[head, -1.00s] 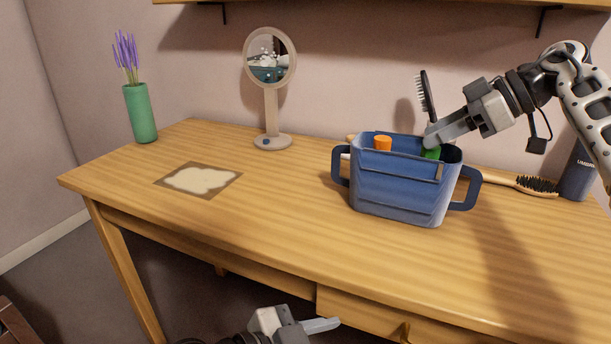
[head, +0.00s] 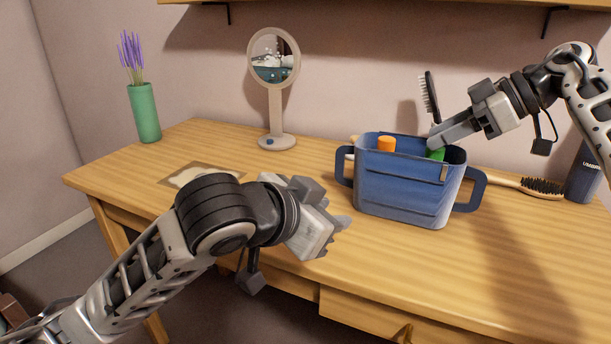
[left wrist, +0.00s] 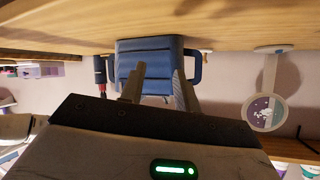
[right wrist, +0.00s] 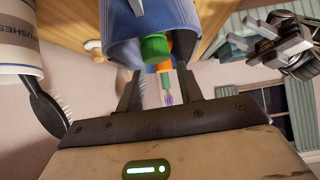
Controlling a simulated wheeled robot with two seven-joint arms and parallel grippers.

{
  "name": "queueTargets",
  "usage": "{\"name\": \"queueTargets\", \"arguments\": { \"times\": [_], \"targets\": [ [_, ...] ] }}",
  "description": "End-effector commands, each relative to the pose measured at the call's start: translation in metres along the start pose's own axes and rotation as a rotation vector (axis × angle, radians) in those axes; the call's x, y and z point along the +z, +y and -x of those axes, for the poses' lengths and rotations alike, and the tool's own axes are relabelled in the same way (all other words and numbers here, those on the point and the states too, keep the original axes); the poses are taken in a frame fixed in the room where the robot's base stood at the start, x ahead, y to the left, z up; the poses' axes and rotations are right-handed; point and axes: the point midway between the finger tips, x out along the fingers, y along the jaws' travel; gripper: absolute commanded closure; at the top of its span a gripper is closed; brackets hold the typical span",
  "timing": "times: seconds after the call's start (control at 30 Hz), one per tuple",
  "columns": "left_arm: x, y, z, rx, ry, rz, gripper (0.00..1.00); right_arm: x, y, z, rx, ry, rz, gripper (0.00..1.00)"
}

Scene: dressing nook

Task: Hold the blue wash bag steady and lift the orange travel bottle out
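The blue wash bag (head: 400,190) stands upright on the table with a handle on each side. The orange cap of the travel bottle (head: 386,145) pokes above its rim at the left; the bottle's body is hidden inside. A green-topped item (head: 435,154) is at the right. My left gripper (head: 335,230) is over the table, left of and in front of the bag; its fingers are apart and empty in the left wrist view (left wrist: 158,80). My right gripper (head: 436,140) is at the bag's right rim; the right wrist view (right wrist: 160,85) shows its fingers apart, facing the green and orange tops.
A dark hairbrush (head: 430,97) stands behind the bag. A wooden brush (head: 540,186) and dark blue bottle (head: 582,175) are at the right. A round mirror (head: 275,90), green vase (head: 144,112) and flat mat (head: 190,176) are at the left. The front right tabletop is clear.

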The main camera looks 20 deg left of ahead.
Motion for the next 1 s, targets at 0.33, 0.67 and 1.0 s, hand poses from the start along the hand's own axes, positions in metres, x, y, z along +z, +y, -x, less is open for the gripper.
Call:
{"name": "queueTargets", "arguments": {
  "times": [0.33,0.67,1.0],
  "targets": [
    [-0.024,-0.052,0.009,-0.264,0.062,0.343,0.68,0.000,0.000,0.000,0.000,0.000,0.000,0.64],
    [-0.025,-0.065,-0.029,-0.276,0.066,0.365,0.68,0.000,0.000,0.000,0.000,0.000,0.000,0.64],
    [-0.026,-0.084,-0.095,-0.276,0.066,0.362,0.68,0.000,0.000,0.000,0.000,0.000,0.000,0.64]
  ]
}}
